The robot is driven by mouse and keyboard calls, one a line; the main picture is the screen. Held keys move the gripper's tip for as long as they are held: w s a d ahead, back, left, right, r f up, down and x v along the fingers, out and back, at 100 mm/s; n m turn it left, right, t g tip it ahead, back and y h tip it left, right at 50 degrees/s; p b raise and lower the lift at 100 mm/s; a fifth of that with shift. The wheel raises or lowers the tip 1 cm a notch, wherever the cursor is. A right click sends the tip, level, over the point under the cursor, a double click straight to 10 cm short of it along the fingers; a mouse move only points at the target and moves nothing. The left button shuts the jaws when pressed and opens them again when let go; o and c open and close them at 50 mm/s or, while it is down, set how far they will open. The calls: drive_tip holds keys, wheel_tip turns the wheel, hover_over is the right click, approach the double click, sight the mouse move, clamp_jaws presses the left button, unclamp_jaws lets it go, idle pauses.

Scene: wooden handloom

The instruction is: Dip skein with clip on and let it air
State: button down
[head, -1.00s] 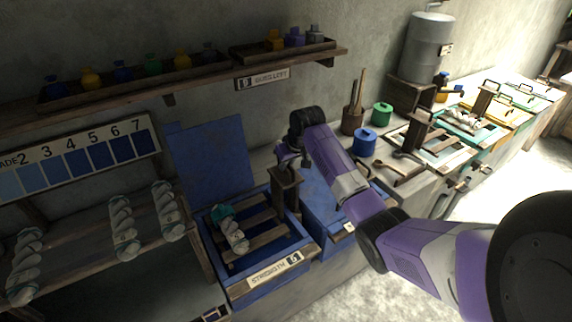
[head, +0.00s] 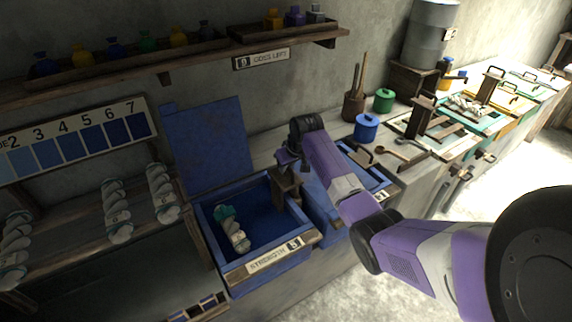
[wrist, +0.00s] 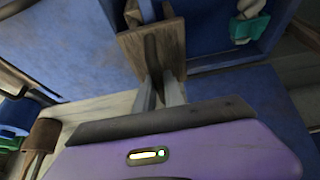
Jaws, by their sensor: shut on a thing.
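A pale twisted skein (head: 237,238) with a teal clip (head: 225,212) at its upper end is inside the open blue vat (head: 272,276). It lies tilted near the vat's left side. The clip also shows in the wrist view (wrist: 247,28). My gripper (head: 287,160) is shut on the wooden post (head: 286,188) at the vat's back right corner. In the wrist view the fingers (wrist: 160,92) pinch this brown post (wrist: 150,48). The slats that carry the skein are hidden, and its lower side cannot be made out.
The vat's blue lid (head: 207,150) stands raised behind it. A strength sign (head: 274,254) is on its front. A closed blue vat (head: 325,215) adjoins at right. A shelf of bottles (head: 140,60) runs above.

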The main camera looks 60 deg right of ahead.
drive_tip(key=shift+f+b, duration=2.75)
drive_tip(key=shift+f, duration=2.05)
drive_tip(key=shift+a, duration=0.1)
drive_tip(key=shift+s+a+f, duration=0.1)
drive_tip(key=shift+s+f, duration=0.1)
drive_tip(key=shift+f, duration=0.1)
drive_tip(key=r+p, duration=0.8)
drive_tip(key=r, duration=0.1)
drive_tip(key=r+p, duration=0.4)
drive_tip(key=r, duration=0.1)
drive_tip(key=shift+w+d+r, duration=0.2)
drive_tip(key=shift+w+r, duration=0.05)
drive_tip(key=shift+w, duration=0.1)
drive_tip(key=shift+r, duration=2.55)
drive_tip(key=shift+c, duration=1)
unclamp_jaws()
drive_tip(key=shift+s+f, duration=0.15)
drive_tip(key=shift+f, duration=0.1)
